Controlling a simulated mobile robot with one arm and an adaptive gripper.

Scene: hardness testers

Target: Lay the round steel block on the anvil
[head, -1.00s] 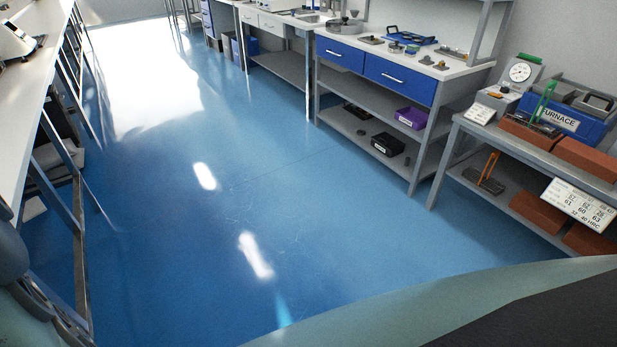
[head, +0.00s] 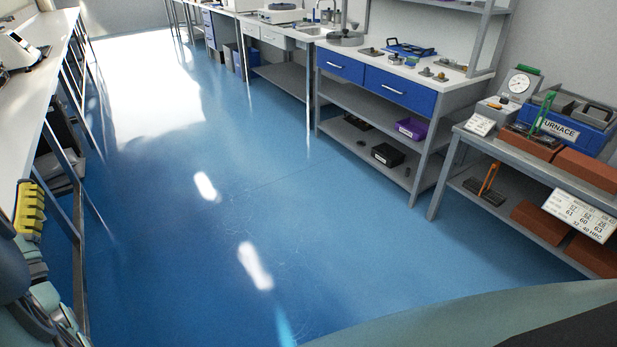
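Yellow ribbed parts, which look like the fingers of my gripper (head: 30,210), show at the left edge in the head view, in front of the left bench. Whether the fingers are open or shut, or hold anything, cannot be made out. I cannot pick out the round steel block for certain. Several small metal pieces (head: 426,72) lie on the bench with blue drawers. A grey round base with an upright post (head: 346,39) stands at that bench's far end. I cannot tell which part is the anvil.
The blue floor (head: 200,230) is clear between the benches. A white bench (head: 30,110) runs along the left. The blue-drawer bench (head: 430,83) and a grey bench (head: 490,146) line the right. The grey bench holds a dial device (head: 518,84), red-brown bricks (head: 585,169) and a blue furnace box (head: 570,118).

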